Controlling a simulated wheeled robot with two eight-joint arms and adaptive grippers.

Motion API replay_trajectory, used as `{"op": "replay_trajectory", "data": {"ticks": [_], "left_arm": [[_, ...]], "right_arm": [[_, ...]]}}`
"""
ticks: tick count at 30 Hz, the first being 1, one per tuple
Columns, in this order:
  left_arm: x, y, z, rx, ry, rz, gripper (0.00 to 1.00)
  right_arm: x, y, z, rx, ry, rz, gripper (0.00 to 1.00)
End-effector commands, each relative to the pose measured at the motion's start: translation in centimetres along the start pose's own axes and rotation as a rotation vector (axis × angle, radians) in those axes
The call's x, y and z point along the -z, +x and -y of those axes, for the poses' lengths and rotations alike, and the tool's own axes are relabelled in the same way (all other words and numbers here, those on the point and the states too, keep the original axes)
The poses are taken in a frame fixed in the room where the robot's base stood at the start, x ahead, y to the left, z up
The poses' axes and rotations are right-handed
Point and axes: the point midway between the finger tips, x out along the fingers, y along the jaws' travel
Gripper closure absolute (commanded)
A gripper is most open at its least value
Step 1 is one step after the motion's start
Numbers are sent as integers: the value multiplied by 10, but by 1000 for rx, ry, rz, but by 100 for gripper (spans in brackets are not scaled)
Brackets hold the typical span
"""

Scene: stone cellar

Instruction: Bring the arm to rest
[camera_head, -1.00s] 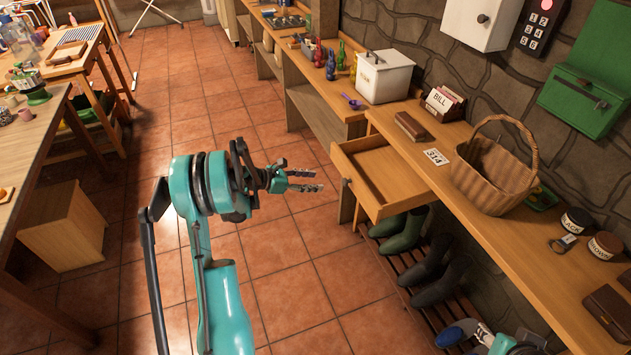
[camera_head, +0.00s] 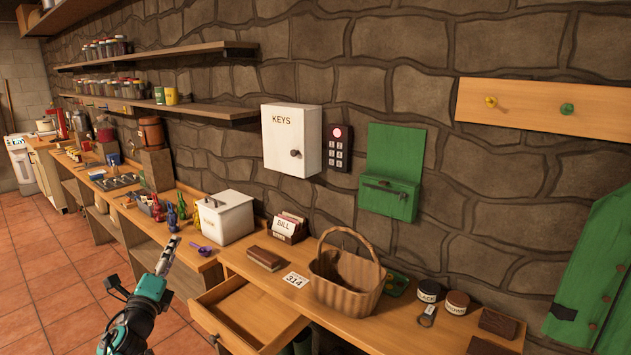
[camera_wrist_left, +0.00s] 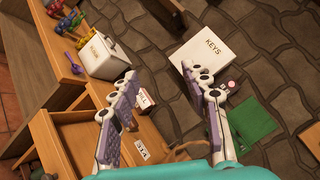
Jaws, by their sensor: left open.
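My left gripper (camera_head: 168,255) is in the lower left of the head view, in front of the bench and left of the pulled-out drawer. It is seen nearly edge-on and its fingers point up. In the left wrist view its two fingers (camera_wrist_left: 160,80) stand apart with nothing between them. My right gripper is in neither view.
An open, empty-looking drawer (camera_head: 240,312) juts from the wooden bench (camera_head: 230,268). On the bench are a white bin (camera_head: 226,217), a wicker basket (camera_head: 345,290) and a bill holder (camera_head: 288,228). A key cabinet (camera_head: 291,140) hangs above. Floor is free at the left.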

Motion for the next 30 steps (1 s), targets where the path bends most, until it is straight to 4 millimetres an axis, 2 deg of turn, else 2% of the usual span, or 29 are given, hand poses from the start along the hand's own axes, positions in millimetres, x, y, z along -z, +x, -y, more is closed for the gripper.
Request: {"op": "replay_trajectory", "data": {"ticks": [1, 3, 5, 8, 11, 12, 15, 18, 21, 24, 30], "left_arm": [[0, -14, 13, -42, -153, 58, 53], [0, -36, 17, -117, -384, 143, 53], [7, -60, 13, -192, -581, 209, 53], [32, -107, -2, -340, -906, 311, 53], [75, -165, -24, -523, -1211, 405, 53], [94, -189, -32, -602, -1318, 440, 53], [140, -244, -48, -788, -1523, 516, 53], [177, -289, -56, -945, -1657, 576, 53], [202, -321, -60, -1058, -1733, 618, 53], [215, -338, -61, -1121, -1770, 642, 53], [219, -343, -62, -1141, -1781, 651, 53]], "right_arm": [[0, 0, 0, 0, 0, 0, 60], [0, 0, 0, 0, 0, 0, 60], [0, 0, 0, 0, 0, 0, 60], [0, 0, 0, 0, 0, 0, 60], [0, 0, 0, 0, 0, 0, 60], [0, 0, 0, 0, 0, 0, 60], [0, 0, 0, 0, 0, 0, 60], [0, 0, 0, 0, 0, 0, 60], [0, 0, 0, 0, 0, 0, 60], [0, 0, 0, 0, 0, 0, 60], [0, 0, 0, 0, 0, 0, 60]]}}
